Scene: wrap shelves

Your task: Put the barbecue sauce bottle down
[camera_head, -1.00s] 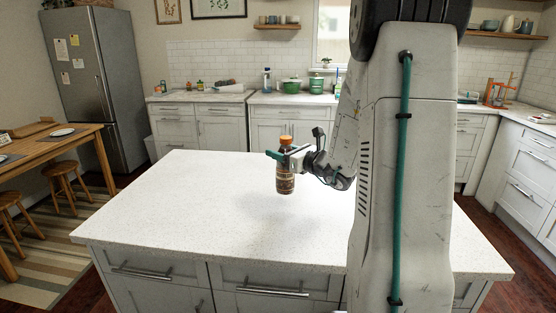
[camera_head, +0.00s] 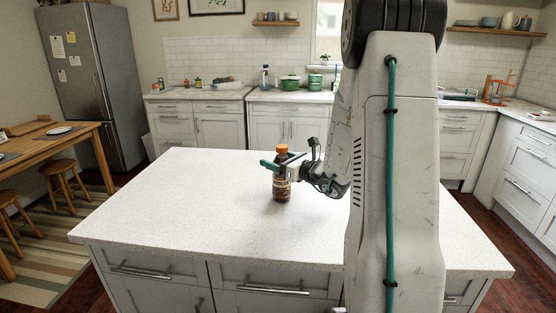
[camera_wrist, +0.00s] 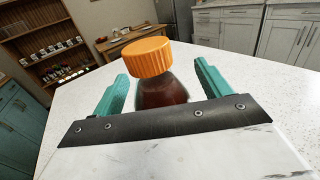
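The barbecue sauce bottle (camera_head: 281,185), dark brown with an orange cap and a label, stands upright on the white speckled island countertop (camera_head: 180,210). My gripper (camera_head: 281,163) is around its upper part, below the cap. In the wrist view the orange cap (camera_wrist: 147,57) and dark neck of the bottle (camera_wrist: 162,90) sit between the two teal fingers of my gripper (camera_wrist: 160,90). Gaps show between the neck and both fingers, so the gripper is open. The bottle's lower part is hidden in the wrist view.
The island top around the bottle is clear. A back counter (camera_head: 200,95) holds a green pot (camera_head: 289,83), a blue bottle (camera_head: 265,77) and small jars. A wooden table (camera_head: 60,142) with stools stands at the left.

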